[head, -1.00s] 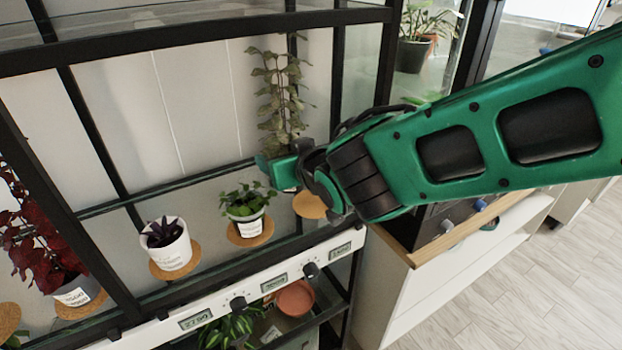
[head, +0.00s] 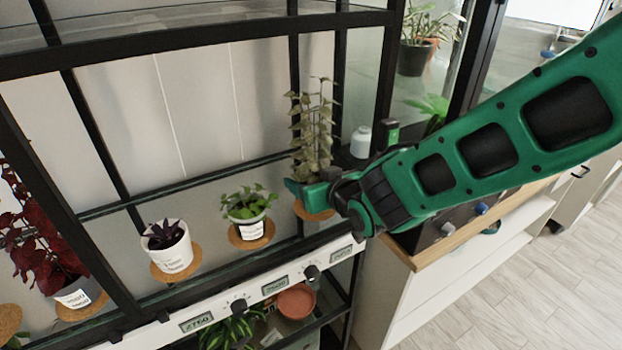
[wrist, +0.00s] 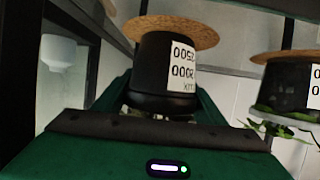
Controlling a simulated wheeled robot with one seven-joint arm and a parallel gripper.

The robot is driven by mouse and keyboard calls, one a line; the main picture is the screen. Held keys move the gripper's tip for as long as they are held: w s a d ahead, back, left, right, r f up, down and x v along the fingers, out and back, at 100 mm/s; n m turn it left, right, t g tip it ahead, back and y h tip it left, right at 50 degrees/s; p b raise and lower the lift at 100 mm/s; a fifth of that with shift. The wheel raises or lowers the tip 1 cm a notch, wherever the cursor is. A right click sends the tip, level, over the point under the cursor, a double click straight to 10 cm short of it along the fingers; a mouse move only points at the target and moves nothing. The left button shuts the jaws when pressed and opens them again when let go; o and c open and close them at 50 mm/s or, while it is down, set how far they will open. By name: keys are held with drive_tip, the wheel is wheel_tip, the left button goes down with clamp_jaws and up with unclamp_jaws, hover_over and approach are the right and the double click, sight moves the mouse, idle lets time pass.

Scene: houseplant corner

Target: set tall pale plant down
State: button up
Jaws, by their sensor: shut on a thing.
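The tall pale plant (head: 312,140) stands upright at the right end of the glass shelf in the head view, its leaves pale green. My gripper (head: 313,192) is around its pot, which it mostly hides there. In the wrist view, which is upside down, the dark pot (wrist: 155,70) with a white label sits between the green fingers of my gripper (wrist: 158,98). A round cork mat (wrist: 172,30) is right at the pot's base; I see no clear gap. The cork mat also shows under the gripper in the head view (head: 314,214).
To the left on the shelf, a small green plant (head: 247,205), a purple plant in a white pot (head: 170,247) and a red-leaved plant (head: 40,240) stand on cork mats. Black frame posts (head: 378,90) stand close on the right. A white rail with displays (head: 225,305) runs along the front.

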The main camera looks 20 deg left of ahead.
drive_tip(key=o, duration=1.1)
drive_tip(key=shift+f, duration=0.1)
drive_tip(key=v, duration=1.2)
